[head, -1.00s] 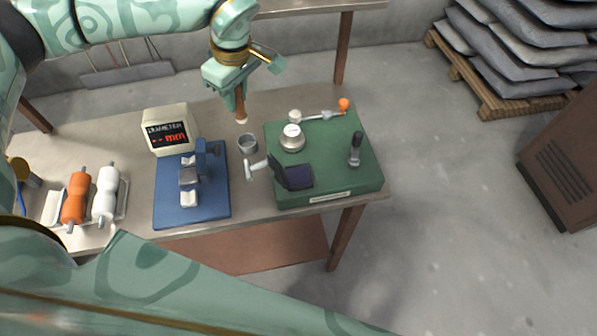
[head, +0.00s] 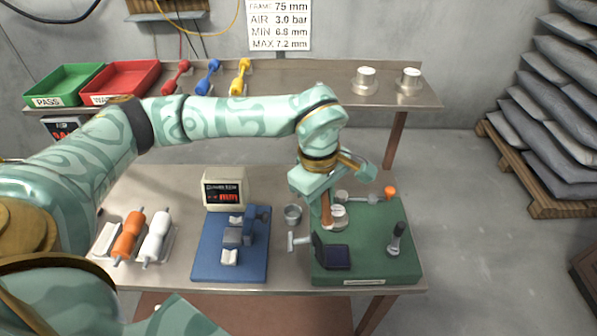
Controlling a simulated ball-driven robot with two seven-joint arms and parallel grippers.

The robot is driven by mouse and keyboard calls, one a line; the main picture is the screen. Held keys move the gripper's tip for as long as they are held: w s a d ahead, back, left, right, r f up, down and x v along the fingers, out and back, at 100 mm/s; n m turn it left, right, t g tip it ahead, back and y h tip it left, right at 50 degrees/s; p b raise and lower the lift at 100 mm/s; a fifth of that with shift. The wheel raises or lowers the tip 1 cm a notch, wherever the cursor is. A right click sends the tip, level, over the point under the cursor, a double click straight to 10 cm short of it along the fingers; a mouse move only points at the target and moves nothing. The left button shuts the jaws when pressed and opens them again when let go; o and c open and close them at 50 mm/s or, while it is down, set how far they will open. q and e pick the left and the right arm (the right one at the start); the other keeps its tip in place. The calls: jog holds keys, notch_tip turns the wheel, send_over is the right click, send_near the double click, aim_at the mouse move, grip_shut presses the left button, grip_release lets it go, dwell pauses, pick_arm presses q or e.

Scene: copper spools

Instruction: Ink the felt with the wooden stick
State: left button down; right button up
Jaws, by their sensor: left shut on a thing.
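My left gripper (head: 324,196) is shut on the brown wooden stick (head: 326,210), which points down, nearly upright. Its lower end overlaps a round silver-white part (head: 338,221) on the green block (head: 372,231); whether they touch I cannot tell. A dark square pad (head: 337,257), perhaps the felt, lies at the block's front left beside an upright dark flap. A small grey cup (head: 293,215) stands left of the block. My right gripper is out of view.
A blue fixture (head: 210,250) and a display reading mm (head: 223,190) stand left of the cup. Orange (head: 128,238) and white (head: 155,238) spools lie further left. A black-knobbed lever (head: 397,238) and an orange knob (head: 390,192) stick up on the block.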

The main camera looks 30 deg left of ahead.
pick_arm(q)
jog(key=shift+h, duration=0.7)
jog(key=d+f+b, duration=0.1)
jog(key=s+d+f+b, duration=0.1)
jog(key=f, duration=0.1)
jog(key=s+d+f+b, duration=0.1)
jog(key=b, duration=0.1)
jog(key=shift+s+d+f, duration=0.1)
jog(key=shift+s+f, duration=0.05)
jog(key=shift+f, duration=0.15)
jog(key=shift+f, duration=0.65)
dwell(1.4)
jog(key=d+p+v, duration=0.1)
jog(key=p+v, duration=0.3)
jog(key=v, duration=0.2)
jog(key=shift+r+p, duration=0.35)
jog(key=shift+r, duration=0.2)
jog(key=shift+d, duration=0.1)
dwell(0.5)
